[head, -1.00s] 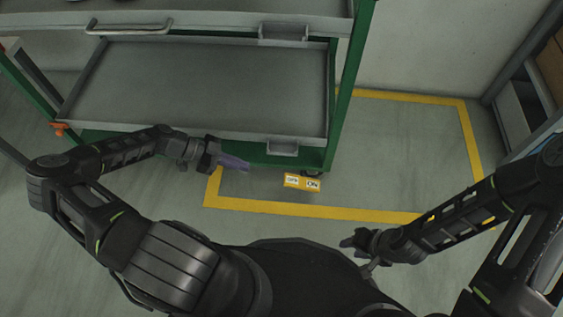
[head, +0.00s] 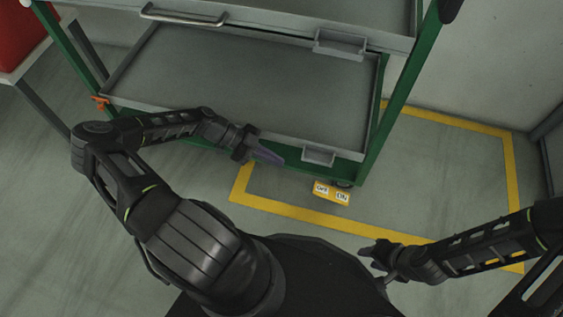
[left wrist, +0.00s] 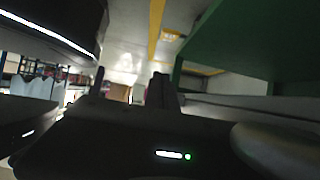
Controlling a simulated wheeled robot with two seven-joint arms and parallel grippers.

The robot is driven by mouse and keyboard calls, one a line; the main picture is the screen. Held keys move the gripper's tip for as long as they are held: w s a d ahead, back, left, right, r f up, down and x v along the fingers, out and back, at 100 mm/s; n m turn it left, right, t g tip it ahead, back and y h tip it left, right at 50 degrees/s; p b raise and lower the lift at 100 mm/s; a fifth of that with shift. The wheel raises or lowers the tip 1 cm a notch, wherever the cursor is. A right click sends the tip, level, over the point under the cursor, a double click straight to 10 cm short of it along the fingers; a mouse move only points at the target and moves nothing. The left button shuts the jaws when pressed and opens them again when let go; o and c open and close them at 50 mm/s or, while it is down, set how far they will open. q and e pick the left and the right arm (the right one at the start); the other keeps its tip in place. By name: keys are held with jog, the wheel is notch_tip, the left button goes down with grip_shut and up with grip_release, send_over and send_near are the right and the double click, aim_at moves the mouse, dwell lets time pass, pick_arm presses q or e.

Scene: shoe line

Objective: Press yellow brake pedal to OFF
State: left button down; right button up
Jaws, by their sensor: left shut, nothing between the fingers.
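The yellow brake pedal (head: 332,192) sits low by the floor under the near right corner of the green-framed cart (head: 385,135). It carries two white labels, too small to read surely. It also shows small in the left wrist view (left wrist: 171,35). My left gripper (head: 270,156) is shut and empty, with purple-grey fingers, in front of the cart's lower tray, left of the pedal and apart from it. My right gripper (head: 372,254) is below and right of the pedal in the head view, apart from it; its fingers are too small and dark to judge.
Yellow floor tape (head: 300,213) runs around the cart's corner. An orange part (head: 100,102) is on the cart's left leg. A red object (head: 18,38) stands on a table at the upper left. The floor right of the pedal is clear.

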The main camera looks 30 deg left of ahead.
pick_arm(q)
jog(key=b, duration=0.4)
send_over(316, 192)
jog(key=d, duration=0.1)
jog(key=f, duration=0.9)
jog(key=shift+w, duration=0.25)
jog(key=f, duration=0.1)
jog(key=f+b, duration=0.1)
jog(key=shift+a+f, duration=0.3)
jog(key=shift+f, duration=0.05)
jog(key=shift+a+f+b, duration=0.2)
jog(key=shift+f+b, duration=0.15)
jog(key=shift+f, duration=0.15)
jog(key=shift+s+f, duration=0.1)
